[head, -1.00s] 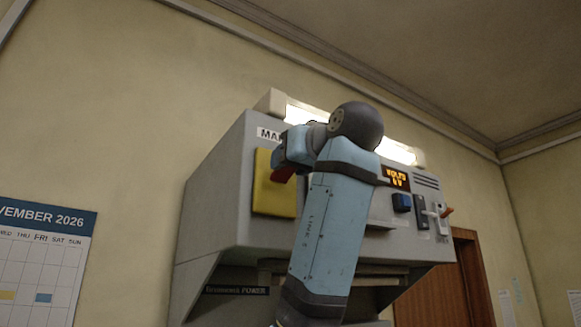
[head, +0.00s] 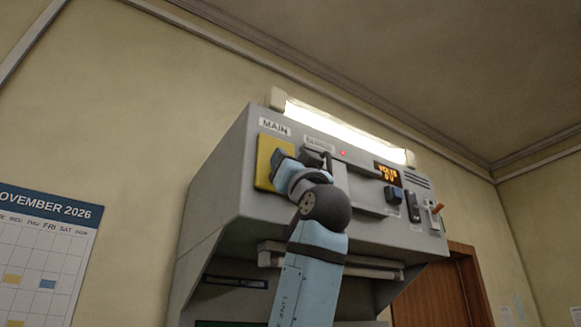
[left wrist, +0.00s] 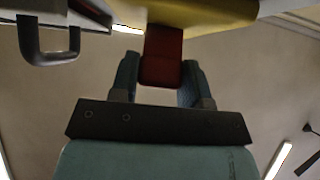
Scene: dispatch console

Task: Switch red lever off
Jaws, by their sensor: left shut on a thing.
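The red lever (left wrist: 162,52) shows in the left wrist view, standing out from the yellow plate (head: 263,165) under the MAIN label. My left gripper (left wrist: 160,72) has a finger on each side of the lever and is shut on it. In the head view my left gripper (head: 284,172) is in front of the yellow plate, and it hides the lever there. My right gripper is in neither view.
The grey console (head: 215,190) carries a display (head: 388,174) reading VOLTS, a small red light (head: 343,153), a blue switch (head: 394,195) and an orange-tipped toggle (head: 437,208). A handle (left wrist: 48,50) is beside the gripper. A lamp (head: 345,130) tops the console.

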